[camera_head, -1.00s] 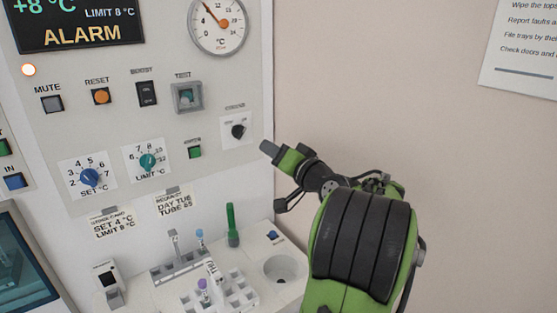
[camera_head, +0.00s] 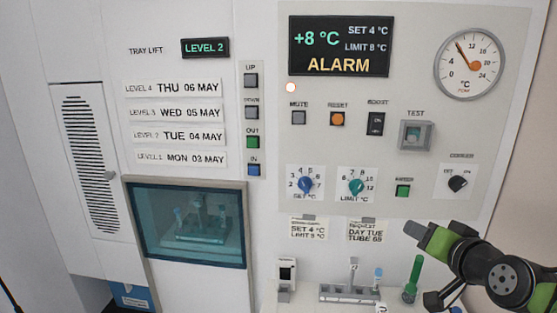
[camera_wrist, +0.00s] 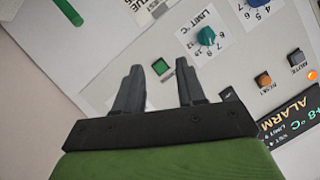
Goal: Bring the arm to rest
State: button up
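My gripper (camera_head: 413,229) is at the right in the head view, in front of the lower right of the control panel (camera_head: 445,130). In the wrist view its two dark fingers (camera_wrist: 161,66) stand apart with nothing held between them. Beyond them is the panel with a green button (camera_wrist: 161,67), a teal LIMIT knob (camera_wrist: 206,36) and an orange RESET button (camera_wrist: 263,80). My gripper is above the bench with the tube rack (camera_head: 350,292). I cannot tell its exact distance from the panel.
The display (camera_head: 340,46) reads +8 °C and ALARM, with a lit lamp (camera_head: 291,87) below it. A green tube (camera_head: 413,278) stands upright just below my gripper. A tray lift window (camera_head: 190,225) is at the left.

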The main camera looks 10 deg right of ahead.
jog(key=s+a+f+n+g+y, duration=0.1)
jog(key=s+a+f+n+g, duration=0.1)
jog(key=a, duration=0.6)
jog(key=s+a+f+n+g+y, duration=0.1)
jog(key=a+f+n+g, duration=0.1)
jog(key=a, duration=0.5)
jog(key=s+a+f+n+g, duration=0.1)
jog(key=s+a+f+g, duration=0.1)
jog(key=s, duration=0.6)
jog(key=s+a+f+n+g, duration=0.2)
jog(key=s+a+f, duration=0.3)
jog(key=s, duration=0.3)
jog(key=shift+s+g+h, duration=0.3)
jog(key=shift+s, duration=0.1)
